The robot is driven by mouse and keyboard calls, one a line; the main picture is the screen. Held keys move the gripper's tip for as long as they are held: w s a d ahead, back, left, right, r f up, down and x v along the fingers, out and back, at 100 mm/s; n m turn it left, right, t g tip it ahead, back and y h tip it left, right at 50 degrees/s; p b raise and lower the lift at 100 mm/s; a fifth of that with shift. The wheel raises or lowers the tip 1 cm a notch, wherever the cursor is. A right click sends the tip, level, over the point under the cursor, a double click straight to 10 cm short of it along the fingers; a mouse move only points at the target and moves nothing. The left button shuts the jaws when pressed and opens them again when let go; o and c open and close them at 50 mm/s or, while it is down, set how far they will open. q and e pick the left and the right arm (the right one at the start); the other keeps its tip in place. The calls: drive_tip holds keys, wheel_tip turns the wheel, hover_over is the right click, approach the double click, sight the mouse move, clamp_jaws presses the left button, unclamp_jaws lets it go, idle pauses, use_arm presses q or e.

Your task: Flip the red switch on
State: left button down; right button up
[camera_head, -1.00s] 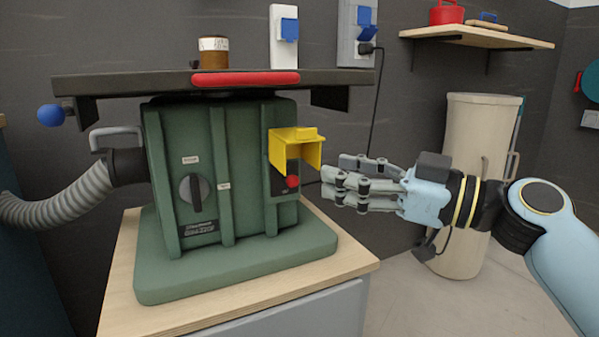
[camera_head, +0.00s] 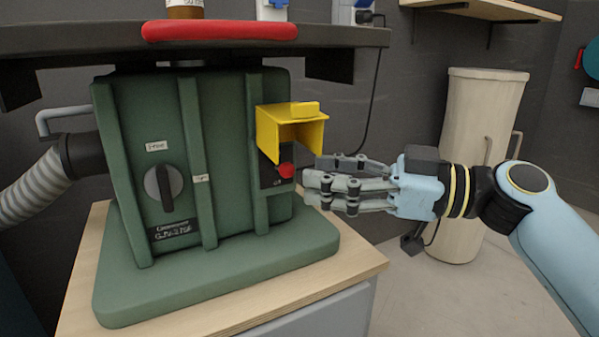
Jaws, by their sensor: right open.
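The red switch (camera_head: 286,170) sits on a dark plate on the right part of a green machine (camera_head: 225,190). A yellow cover (camera_head: 290,128) is raised above it and juts out. My right gripper (camera_head: 308,185) is open and empty, just right of the red switch, its fingers pointing left towards it. A small gap seems to lie between the fingertips and the switch; I cannot tell the exact depth. My left gripper is not in view.
The machine stands on a wooden-topped bench (camera_head: 350,275). A dark tabletop with a red bar (camera_head: 220,30) overhangs the switch. A grey dial (camera_head: 164,188) and a grey hose (camera_head: 35,185) are at left. A beige bin (camera_head: 470,150) stands behind my right arm.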

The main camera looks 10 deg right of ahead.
sight(284, 170)
drive_tip(key=shift+x, duration=2)
clamp_jaws()
